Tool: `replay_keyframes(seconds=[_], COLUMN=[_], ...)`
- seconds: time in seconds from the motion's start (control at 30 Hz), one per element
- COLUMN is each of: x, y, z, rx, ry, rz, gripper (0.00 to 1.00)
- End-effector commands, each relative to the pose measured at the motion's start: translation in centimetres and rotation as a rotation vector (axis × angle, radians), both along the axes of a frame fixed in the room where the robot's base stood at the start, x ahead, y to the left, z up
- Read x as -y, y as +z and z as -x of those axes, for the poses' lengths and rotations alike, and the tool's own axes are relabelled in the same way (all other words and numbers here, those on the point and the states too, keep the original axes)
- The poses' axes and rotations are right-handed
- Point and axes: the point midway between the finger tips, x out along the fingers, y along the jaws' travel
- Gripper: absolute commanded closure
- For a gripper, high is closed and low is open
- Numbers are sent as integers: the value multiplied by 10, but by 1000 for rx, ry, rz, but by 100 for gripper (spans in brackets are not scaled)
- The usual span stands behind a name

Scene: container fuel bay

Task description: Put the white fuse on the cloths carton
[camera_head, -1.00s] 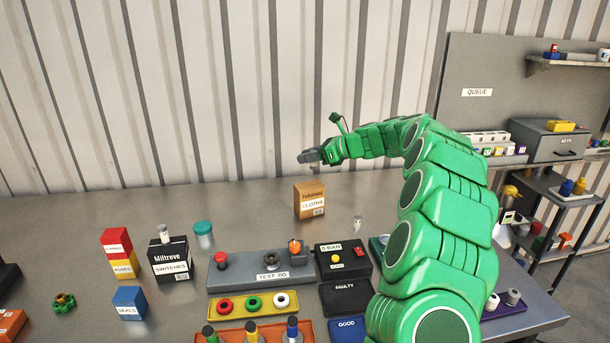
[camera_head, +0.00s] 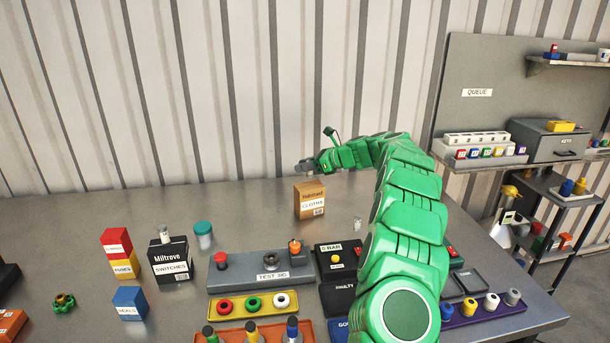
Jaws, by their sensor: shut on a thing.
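The cloths carton (camera_head: 309,201) is an orange-brown box standing upright at the back of the bench; nothing shows on its top. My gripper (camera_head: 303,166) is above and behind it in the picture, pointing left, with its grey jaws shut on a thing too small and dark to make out. I cannot tell whether it is the white fuse. A small pale cylinder (camera_head: 164,234) stands on the black switches carton (camera_head: 170,261). Another small pale cylinder (camera_head: 357,223) stands on the bench right of the cloths carton.
The grey test jig (camera_head: 235,274) with coloured knobs lies in front of the cloths carton. A teal-capped jar (camera_head: 203,236), a red-and-yellow fuses stack (camera_head: 118,254) and a blue seals box (camera_head: 130,303) stand left. Bare bench lies left of the cloths carton.

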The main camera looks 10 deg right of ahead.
Motion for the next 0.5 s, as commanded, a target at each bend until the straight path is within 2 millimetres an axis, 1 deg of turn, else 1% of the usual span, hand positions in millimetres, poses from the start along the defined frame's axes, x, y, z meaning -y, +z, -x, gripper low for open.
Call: replay_keyframes(seconds=[0.2,0.4,0.5], x=[0,0,0], y=[-5,-31,-35], z=[-5,-4,-4], rx=[2,-1,0], ry=[0,-2,-1], rz=[1,-1,0], gripper=[100,100,100])
